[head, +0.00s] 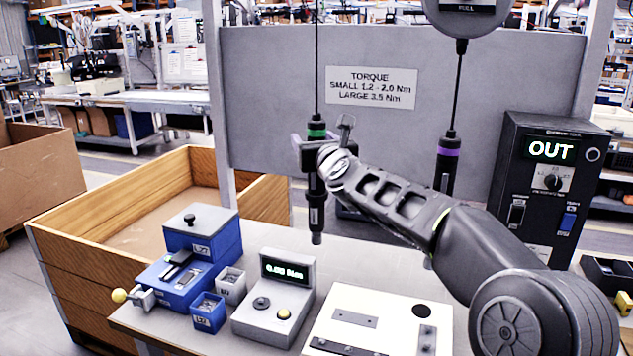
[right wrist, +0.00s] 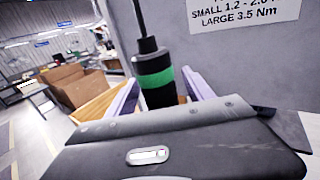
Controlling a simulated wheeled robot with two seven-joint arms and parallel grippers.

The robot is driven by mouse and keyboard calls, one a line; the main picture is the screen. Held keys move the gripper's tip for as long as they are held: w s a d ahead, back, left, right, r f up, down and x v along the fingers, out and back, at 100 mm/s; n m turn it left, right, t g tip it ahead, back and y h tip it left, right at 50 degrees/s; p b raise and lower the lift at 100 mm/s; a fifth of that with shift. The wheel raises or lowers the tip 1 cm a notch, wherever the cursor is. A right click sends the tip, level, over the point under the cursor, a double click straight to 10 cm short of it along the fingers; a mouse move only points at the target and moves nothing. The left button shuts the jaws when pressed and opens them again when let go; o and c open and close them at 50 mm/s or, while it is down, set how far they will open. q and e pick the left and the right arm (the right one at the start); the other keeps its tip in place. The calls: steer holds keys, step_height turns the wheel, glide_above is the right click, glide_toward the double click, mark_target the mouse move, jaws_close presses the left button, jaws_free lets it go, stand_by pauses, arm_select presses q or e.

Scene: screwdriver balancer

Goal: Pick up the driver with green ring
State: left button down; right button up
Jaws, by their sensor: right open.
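The driver with the green ring (head: 317,133) hangs upright on a cable left of the torque sign, its tip above the bench. It also shows in the right wrist view, where its green ring (right wrist: 158,79) is between the two fingers. My right gripper (head: 310,145) is at the driver's upper body, just below the ring in the head view. In the right wrist view the open fingers (right wrist: 160,90) stand on both sides of the driver. Contact cannot be told. A second driver with a purple ring (head: 447,153) hangs to the right, partly behind my right arm. My left gripper is not in view.
A grey panel (head: 260,90) with a torque sign (head: 370,88) stands behind the drivers. A black box reading OUT (head: 545,190) stands at the right. A blue fixture (head: 195,262), a grey meter (head: 275,305) and a white plate (head: 385,315) are on the bench. A wooden crate (head: 110,210) is at left.

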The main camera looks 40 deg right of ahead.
steer(key=shift+w+d, duration=0.2)
steer(key=shift+w, duration=0.15)
steer(key=shift+c, duration=0.5)
jaws_close()
stand_by(0.3)
stand_by(0.6)
steer(key=shift+r, duration=0.15)
